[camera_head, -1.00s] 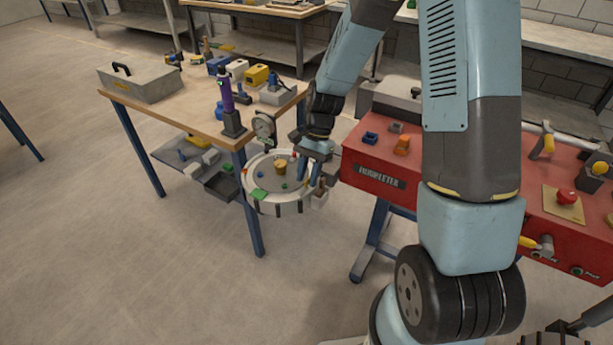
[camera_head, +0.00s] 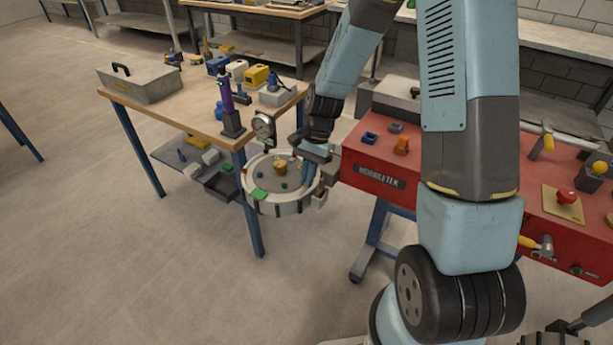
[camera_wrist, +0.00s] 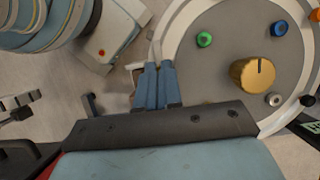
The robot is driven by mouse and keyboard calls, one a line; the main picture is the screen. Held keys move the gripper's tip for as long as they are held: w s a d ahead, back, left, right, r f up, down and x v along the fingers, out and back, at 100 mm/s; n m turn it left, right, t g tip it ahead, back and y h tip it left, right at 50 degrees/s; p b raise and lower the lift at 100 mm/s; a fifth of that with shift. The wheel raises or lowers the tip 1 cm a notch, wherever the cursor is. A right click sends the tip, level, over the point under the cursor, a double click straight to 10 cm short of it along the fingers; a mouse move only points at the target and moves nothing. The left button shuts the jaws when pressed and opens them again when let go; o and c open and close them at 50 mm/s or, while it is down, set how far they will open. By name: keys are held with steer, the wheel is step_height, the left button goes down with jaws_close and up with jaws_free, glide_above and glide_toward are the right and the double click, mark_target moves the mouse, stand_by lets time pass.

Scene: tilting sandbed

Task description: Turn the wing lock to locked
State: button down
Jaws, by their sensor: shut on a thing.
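The sandbed is a round grey dish with a pale rim (camera_head: 283,208), hung beside the workbench. In the wrist view its rim (camera_wrist: 178,38) curves past my fingertips. My gripper (camera_head: 308,180) is at the dish's right edge, pointing down. In the wrist view its two blue fingers (camera_wrist: 158,66) are close together, shut on the wing lock at the outer side of the rim. The fingers hide the lock, so its angle cannot be told. A small pale block (camera_head: 319,200) shows just outside the rim by the fingers.
The dish carries a tan knob (camera_wrist: 252,76) and small green (camera_wrist: 204,40) and blue (camera_wrist: 279,28) knobs. A dial gauge (camera_head: 263,127) stands behind the dish. A red console (camera_head: 375,182) is close on the right. The wooden workbench (camera_head: 165,118) is on the left. Open floor lies in front.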

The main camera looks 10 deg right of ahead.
steer(key=shift+a, duration=0.15)
steer(key=shift+n, duration=0.3)
steer(key=n, duration=0.2)
steer(key=n+h, duration=0.1)
steer(key=shift+w+n+g+h, duration=0.1)
steer(key=shift+n+g+h, duration=0.2)
steer(key=shift+n, duration=0.1)
steer(key=n, duration=0.2)
steer(key=n+h, duration=0.1)
steer(key=n, duration=0.1)
steer(key=shift+a+h, duration=0.1)
steer(key=shift+h, duration=0.2)
steer(key=n+h, duration=0.1)
steer(key=n, duration=0.2)
steer(key=n+h, duration=0.1)
steer(key=n, duration=0.1)
steer(key=shift+n, duration=0.4)
steer(key=shift+n+t+h, duration=0.5)
steer(key=shift+n+t, duration=0.2)
steer(key=shift+n, duration=1.1)
